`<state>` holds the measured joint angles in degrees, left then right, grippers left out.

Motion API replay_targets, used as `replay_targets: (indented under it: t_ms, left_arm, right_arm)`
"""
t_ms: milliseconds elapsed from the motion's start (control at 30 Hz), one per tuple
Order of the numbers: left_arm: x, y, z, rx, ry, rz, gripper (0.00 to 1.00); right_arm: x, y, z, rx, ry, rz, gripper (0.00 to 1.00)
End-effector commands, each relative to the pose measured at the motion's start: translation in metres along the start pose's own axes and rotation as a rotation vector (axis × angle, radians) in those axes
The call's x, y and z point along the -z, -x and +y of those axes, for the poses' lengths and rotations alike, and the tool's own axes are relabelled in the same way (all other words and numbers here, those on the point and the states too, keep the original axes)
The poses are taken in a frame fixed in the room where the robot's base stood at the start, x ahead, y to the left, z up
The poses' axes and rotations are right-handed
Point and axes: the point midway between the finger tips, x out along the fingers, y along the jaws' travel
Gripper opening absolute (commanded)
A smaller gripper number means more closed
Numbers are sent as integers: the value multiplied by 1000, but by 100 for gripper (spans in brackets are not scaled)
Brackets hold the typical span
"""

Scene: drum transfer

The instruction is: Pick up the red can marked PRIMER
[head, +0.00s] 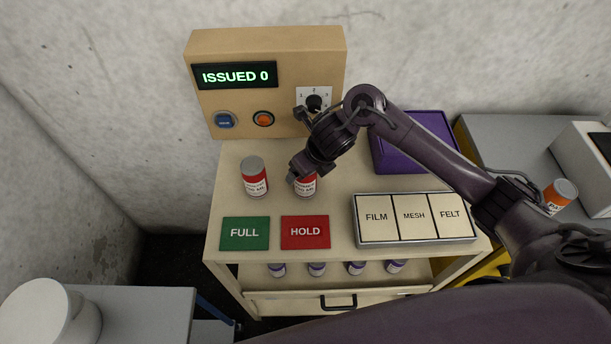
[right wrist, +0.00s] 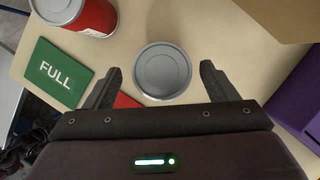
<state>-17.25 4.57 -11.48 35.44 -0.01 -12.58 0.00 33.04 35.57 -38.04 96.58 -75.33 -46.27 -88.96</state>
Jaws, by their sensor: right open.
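Two red cans with grey lids and white labels stand upright on the cream cart top; the label print is too small to read surely. The left red can (head: 255,178) stands clear of my gripper and shows at the top left of the right wrist view (right wrist: 92,14). The right red can (head: 305,187) is partly hidden under my right gripper (head: 303,172). In the right wrist view, its round lid (right wrist: 162,72) lies between the two spread fingers of the gripper (right wrist: 161,70), with a gap on each side. My left gripper is not in view.
A green FULL pad (head: 245,233) and a red HOLD pad (head: 305,232) lie before the cans. A FILM/MESH/FELT tray (head: 415,242) and a purple bin (head: 418,135) are to the right. A panel reading ISSUED 0 (head: 235,75) stands behind. An orange can (head: 560,195) is far right.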

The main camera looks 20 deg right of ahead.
Motion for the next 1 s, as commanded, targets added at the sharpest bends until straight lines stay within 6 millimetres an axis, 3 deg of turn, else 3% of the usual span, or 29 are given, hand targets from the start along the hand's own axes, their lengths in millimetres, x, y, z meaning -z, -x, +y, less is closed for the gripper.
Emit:
replay_targets:
  t_ms: [200, 500, 933, 1000]
  left_arm:
    - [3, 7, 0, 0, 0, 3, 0]
    - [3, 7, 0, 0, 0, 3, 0]
    - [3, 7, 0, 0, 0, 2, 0]
    - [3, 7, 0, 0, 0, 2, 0]
  right_arm:
    - [3, -29, 0, -1, -3, 1, 79]
    - [2, -34, 0, 0, 0, -2, 79]
    - [2, -34, -1, 0, -1, -2, 23]
    - [1, -33, -1, 0, -2, -4, 20]
